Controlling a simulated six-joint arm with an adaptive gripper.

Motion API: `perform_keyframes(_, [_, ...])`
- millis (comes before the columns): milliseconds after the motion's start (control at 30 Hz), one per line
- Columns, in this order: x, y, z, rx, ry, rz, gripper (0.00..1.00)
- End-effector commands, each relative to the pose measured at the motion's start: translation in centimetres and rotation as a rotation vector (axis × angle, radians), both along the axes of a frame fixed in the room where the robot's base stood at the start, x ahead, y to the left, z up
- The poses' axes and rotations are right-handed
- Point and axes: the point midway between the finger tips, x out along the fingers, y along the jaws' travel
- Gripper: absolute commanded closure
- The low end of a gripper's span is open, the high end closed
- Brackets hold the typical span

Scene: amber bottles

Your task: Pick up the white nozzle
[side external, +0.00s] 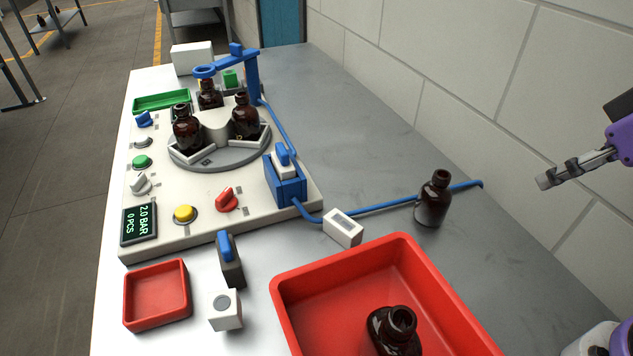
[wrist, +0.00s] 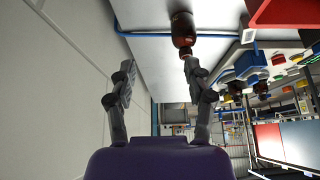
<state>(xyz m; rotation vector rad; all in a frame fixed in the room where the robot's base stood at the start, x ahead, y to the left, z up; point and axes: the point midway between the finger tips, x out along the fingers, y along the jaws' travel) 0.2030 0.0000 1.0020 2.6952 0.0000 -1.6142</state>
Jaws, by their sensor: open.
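No part is clearly recognisable as a white nozzle. Small white pieces in the side view are a block with a grey round spot (side external: 225,310) beside the small red tray, a box with a grey window (side external: 342,228) by the blue hose, and a white piece (side external: 283,166) in a blue holder (side external: 287,187). My gripper (side external: 566,173) is in the air at the right, apart from all of these. In the wrist view my gripper (wrist: 158,72) has its fingers apart with nothing between them. A white piece (wrist: 248,35) also shows there, too small to identify.
An amber bottle (side external: 434,202) stands on the grey table near the blue hose (side external: 385,204). A large red tray (side external: 300,281) holds another bottle (side external: 393,333). The small red tray (side external: 156,294) is empty. Several bottles stand on the turntable (side external: 218,158). A wall (side external: 455,80) runs behind.

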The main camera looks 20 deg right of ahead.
Motion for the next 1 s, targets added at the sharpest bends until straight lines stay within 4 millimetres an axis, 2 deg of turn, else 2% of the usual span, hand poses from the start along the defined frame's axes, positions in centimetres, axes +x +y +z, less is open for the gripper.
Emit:
perform_keyframes(233, [0.3, 0.3, 0.2, -0.001, 0.001, 0.017, 0.41])
perform_keyframes(367, [2.3, 2.5, 1.2, -0.007, 0.016, 0.14, 0.41])
perform_keyframes(467, [5.2, 6.2, 2.1, -0.018, 0.035, 0.323, 0.41])
perform_keyframes(567, [8.0, 11.6, 2.4, -0.03, 0.051, 0.543, 0.41])
perform_keyframes(600, [8.9, 14.0, 2.2, -0.034, 0.056, 0.629, 0.41])
perform_keyframes(667, [9.9, 17.7, 1.6, -0.042, 0.064, 0.76, 0.41])
perform_keyframes(700, [10.4, 20.3, 1.1, -0.046, 0.068, 0.847, 0.41])
perform_keyframes(800, [10.4, 26.5, -0.9, -0.056, 0.076, 1.049, 0.41])
perform_keyframes(900, [9.5, 31.6, -3.0, -0.062, 0.081, 1.212, 0.41])
perform_keyframes(1000, [8.4, 34.9, -4.8, -0.067, 0.083, 1.324, 0.41])
